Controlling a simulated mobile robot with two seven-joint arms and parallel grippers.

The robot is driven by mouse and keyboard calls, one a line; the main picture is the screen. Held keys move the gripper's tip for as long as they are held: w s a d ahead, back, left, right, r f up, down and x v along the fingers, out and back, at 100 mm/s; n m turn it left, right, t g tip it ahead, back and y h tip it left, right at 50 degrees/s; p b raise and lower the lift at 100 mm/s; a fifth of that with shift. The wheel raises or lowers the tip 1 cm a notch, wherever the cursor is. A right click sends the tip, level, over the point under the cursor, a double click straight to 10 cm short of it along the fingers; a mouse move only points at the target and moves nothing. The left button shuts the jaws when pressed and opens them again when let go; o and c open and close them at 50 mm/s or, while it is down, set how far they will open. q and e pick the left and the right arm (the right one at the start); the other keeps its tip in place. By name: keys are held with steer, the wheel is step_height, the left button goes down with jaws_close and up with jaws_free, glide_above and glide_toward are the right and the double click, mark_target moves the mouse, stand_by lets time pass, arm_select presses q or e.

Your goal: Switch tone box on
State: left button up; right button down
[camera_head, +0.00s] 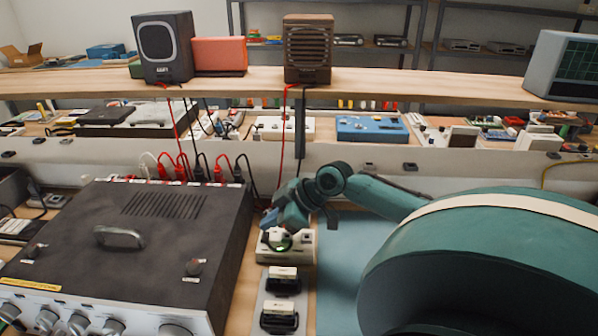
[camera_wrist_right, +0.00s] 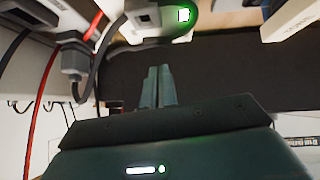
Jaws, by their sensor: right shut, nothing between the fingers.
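My right gripper (camera_head: 272,218) is shut and empty, reaching down just behind a pale box (camera_head: 303,246) with a green light glowing on it. In the right wrist view the gripper's closed fingers (camera_wrist_right: 158,86) point toward a dark area. A brown slatted box (camera_head: 308,50) stands on the upper shelf. My left gripper is not in view.
A large dark amplifier (camera_head: 140,235) with knobs fills the left front. Red and black cables hang behind. The wooden shelf (camera_head: 400,85) holds a grey speaker (camera_head: 165,47) and an orange box (camera_head: 219,55).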

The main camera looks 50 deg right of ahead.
steer(key=w+d+r+v, duration=0.1)
steer(key=v, duration=1)
steer(key=shift+w+p, duration=0.35)
steer(key=shift+p, duration=0.05)
steer(key=shift+d, duration=0.15)
